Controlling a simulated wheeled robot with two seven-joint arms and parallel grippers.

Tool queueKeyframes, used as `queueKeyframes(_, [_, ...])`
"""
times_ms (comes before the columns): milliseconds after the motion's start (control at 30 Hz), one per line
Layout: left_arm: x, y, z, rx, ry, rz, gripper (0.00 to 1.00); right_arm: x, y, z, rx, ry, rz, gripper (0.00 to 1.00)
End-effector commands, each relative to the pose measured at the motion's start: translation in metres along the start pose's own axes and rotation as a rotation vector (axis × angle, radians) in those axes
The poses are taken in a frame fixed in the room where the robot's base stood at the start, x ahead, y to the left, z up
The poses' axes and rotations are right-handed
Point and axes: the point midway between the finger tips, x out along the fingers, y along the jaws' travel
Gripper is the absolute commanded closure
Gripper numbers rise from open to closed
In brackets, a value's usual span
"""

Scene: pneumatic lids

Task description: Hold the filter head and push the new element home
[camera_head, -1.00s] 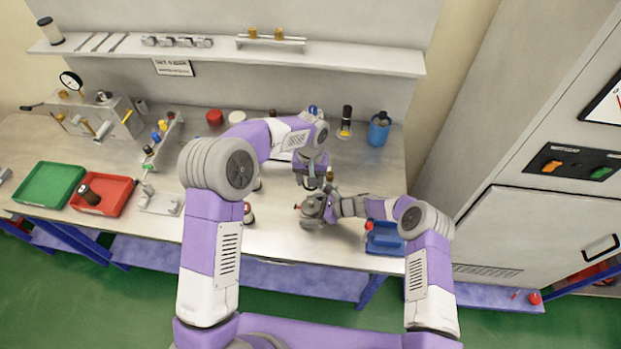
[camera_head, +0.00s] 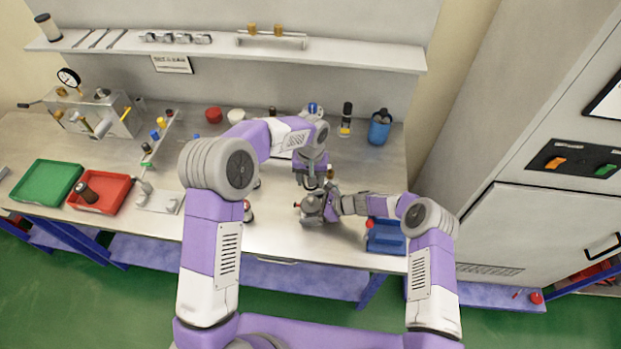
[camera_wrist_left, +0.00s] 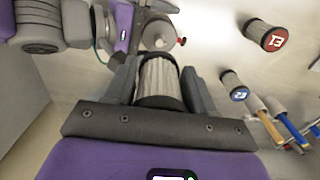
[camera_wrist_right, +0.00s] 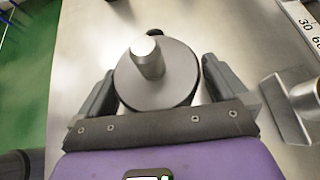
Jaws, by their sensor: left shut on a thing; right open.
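The filter head shows in the right wrist view as a grey round disc (camera_wrist_right: 158,82) with a light stub on top. It stands between the spread fingers of my right gripper (camera_wrist_right: 158,66), which is open. In the head view the head (camera_head: 312,207) is at the bench's front right, at the end of my right arm. My left gripper (camera_wrist_left: 157,88) is shut on a pale pleated element (camera_wrist_left: 160,76) with a dark end. In the left wrist view the filter head (camera_wrist_left: 157,34), with a red knob, lies just beyond the element. I cannot tell whether they touch.
Other elements, one with a red label (camera_wrist_left: 265,36) and one with a blue label (camera_wrist_left: 232,84), stand nearby. A blue tray (camera_head: 386,238) lies right of the head. Red (camera_head: 101,194) and green (camera_head: 47,183) trays lie far left. Clear bench (camera_head: 285,240) lies in front.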

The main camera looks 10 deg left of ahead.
Motion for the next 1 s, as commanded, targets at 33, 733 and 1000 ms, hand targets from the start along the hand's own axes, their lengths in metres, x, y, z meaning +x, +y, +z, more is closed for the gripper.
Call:
queueKeyframes(33, [-0.0005, 0.0001, -0.0001, 0.0, 0.0, 0.0, 0.76, -0.0002, -0.0001, 0.0005, 0.0, 0.0, 0.0, 0.0])
queueKeyframes(733, [0.0016, 0.0001, -0.0001, 0.0, 0.0, 0.0, 0.76, 0.0004, -0.0002, 0.0, 0.0, -0.001, 0.0, 0.46])
queueKeyframes(1000, [0.003, 0.0, -0.0001, 0.0, 0.0, 0.0, 0.76, 0.001, 0.0005, -0.0022, 0.001, 0.002, 0.0, 0.46])
